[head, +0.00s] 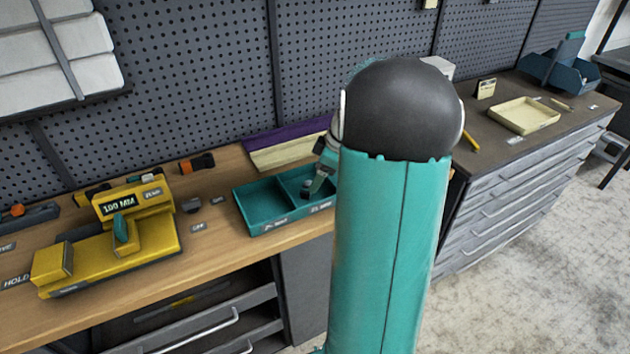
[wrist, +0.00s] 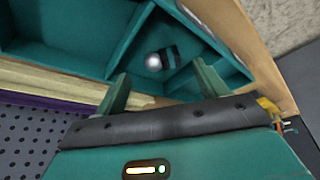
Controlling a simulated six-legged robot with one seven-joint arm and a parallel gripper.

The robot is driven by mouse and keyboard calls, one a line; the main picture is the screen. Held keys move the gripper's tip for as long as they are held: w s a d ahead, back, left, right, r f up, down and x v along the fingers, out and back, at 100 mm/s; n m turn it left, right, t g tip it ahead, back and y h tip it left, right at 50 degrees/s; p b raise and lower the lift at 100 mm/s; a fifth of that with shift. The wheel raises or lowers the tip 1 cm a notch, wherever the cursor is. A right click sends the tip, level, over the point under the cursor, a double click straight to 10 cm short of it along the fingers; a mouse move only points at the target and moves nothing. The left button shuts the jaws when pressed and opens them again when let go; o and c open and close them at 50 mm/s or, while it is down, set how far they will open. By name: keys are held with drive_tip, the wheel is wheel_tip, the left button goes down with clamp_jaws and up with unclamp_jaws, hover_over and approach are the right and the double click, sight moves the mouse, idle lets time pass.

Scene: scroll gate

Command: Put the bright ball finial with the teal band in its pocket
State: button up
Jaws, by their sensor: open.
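A bright ball finial (wrist: 153,61) with a dark body beside the ball lies in a compartment of the teal tray (wrist: 70,57) in the wrist view. In the head view my gripper (head: 318,180) is over the right compartment of the teal tray (head: 255,229), partly hidden by my arm. Which pocket belongs to the finial cannot be told.
A yellow gauge (head: 120,245) marked 100 MM stands left of the tray on the wooden bench (head: 215,270). Small labels and dark parts lie between. A purple and cream strip (head: 285,150) is behind the tray. A cream tray (head: 524,115) is on the right bench.

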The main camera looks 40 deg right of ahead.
drive_tip(key=v, duration=0.8)
drive_tip(key=a+r+m+h, duration=0.1)
drive_tip(key=a+r, duration=0.2)
drive_tip(key=a, duration=0.6)
drive_tip(key=a+r+m, duration=0.1)
drive_tip(key=a+r, duration=0.1)
drive_tip(key=a, duration=0.8)
drive_tip(key=s+a+m+t+h, duration=0.1)
drive_tip(key=s+a+m, duration=0.3)
drive_tip(key=s+a, duration=0.7)
drive_tip(key=shift+s+a+m+t, duration=0.15)
drive_tip(key=shift+a+m+t, duration=0.2)
drive_tip(key=shift+a, duration=1.9)
